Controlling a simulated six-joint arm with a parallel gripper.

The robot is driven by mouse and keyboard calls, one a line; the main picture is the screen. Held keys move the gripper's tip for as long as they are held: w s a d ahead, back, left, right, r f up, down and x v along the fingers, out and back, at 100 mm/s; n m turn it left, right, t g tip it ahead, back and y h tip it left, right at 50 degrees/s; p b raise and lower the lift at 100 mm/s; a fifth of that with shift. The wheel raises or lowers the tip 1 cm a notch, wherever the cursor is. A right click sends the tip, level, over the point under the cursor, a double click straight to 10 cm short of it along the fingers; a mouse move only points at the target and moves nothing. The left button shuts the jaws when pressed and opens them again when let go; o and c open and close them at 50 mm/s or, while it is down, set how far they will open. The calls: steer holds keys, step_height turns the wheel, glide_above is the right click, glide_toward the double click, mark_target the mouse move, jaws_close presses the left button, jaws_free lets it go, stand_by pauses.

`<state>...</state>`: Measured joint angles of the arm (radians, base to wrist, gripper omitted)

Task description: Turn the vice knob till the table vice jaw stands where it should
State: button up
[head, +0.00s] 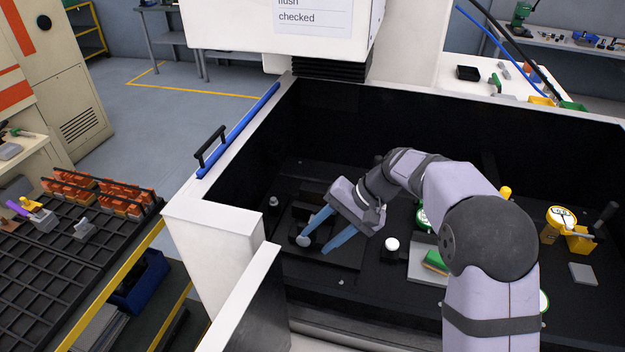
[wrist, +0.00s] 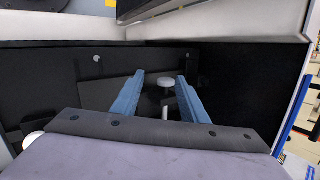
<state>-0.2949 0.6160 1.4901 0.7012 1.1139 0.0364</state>
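The table vice (head: 312,212) is a dark block on the black bed inside the machine, partly hidden behind my gripper in the head view. The vice knob (head: 303,241) is a small pale grey disc at its near end. The knob also shows in the wrist view (wrist: 165,84), between the two blue fingers and apart from both. My gripper (head: 317,241) is open, its fingers angled down toward the knob, with nothing held. In the wrist view my gripper (wrist: 157,88) has a wide gap between its fingers. The vice jaw's exact position is too dark to tell.
Light machine walls (head: 215,215) enclose the bed on the left and front. A white round piece (head: 391,244) stands right of the fingers. A grey plate with a green and yellow pad (head: 435,262) lies farther right. A yellow container (head: 560,222) stands at the far right.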

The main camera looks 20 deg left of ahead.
step_height(320, 180, up, 3)
steer(key=h+p, duration=0.1)
steer(key=p, duration=0.4)
steer(key=n+t+h+p, duration=0.15)
steer(key=h+p, duration=0.25)
steer(key=p, duration=0.7)
glide_toward(306, 238)
steer(key=shift+r+m, duration=0.25)
steer(key=shift+r, duration=0.1)
steer(key=shift+f, duration=0.25)
steer(key=f, duration=0.2)
steer(key=a+f, duration=0.1)
steer(key=f, duration=0.5)
steer(key=shift+a, duration=0.3)
steer(key=shift+r, duration=0.15)
steer(key=shift+a+f+b, duration=0.1)
steer(key=shift+f+b, duration=0.3)
steer(key=shift+c, duration=0.6)
